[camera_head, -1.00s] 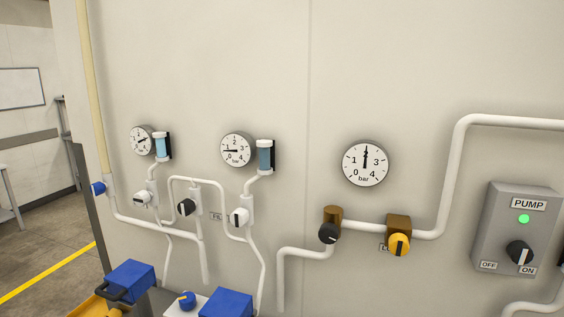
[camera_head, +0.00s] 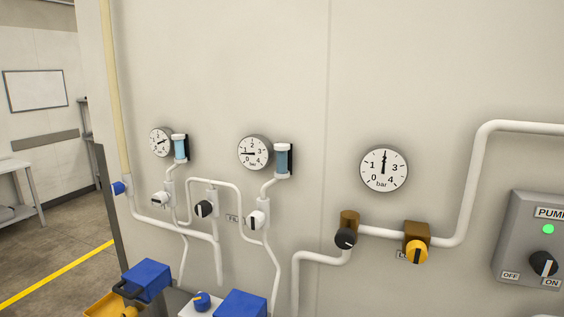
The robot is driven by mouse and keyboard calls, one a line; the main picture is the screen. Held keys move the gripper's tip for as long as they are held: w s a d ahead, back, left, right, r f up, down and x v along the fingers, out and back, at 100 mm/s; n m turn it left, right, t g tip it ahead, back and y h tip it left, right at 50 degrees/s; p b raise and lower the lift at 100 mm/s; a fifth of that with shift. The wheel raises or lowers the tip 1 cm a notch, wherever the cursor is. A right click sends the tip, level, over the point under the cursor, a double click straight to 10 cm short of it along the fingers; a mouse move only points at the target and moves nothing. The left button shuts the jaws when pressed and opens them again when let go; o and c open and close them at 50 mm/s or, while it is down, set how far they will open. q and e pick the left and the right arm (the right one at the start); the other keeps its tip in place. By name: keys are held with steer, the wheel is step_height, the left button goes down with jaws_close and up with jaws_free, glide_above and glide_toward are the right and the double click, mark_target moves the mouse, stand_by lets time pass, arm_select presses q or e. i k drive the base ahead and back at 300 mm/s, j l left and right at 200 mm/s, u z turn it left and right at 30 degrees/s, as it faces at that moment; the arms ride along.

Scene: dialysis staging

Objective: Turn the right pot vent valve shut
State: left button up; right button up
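Two small clear pots with blue contents stand on white pipes on the wall: the left pot (camera_head: 180,148) and the right pot (camera_head: 282,160). Below the right pot is a white-handled valve (camera_head: 256,220), which I take for its vent valve. Its handle appears turned toward the lower left, but it is too small to tell if it is open or shut. A similar white-handled valve (camera_head: 162,199) is below the left pot. A black-handled valve (camera_head: 204,209) is between them. Neither of my grippers is in view.
The middle gauge (camera_head: 254,153) points near 1 and the right gauge (camera_head: 384,169) near 2. A black knob (camera_head: 345,239) and a yellow knob (camera_head: 417,252) are on brass bodies. The pump box (camera_head: 520,220) shows a green light. Blue blocks (camera_head: 148,278) stand in front below.

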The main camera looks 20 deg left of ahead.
mark_target(256, 220)
steer(key=i+l+u, duration=0.15)
steer(key=u, duration=0.3)
steer(key=i+l+u, duration=0.2)
steer(key=u, duration=0.25)
steer(key=i+l+u, duration=0.1)
steer(key=l+u, duration=0.35)
steer(key=j, duration=0.1)
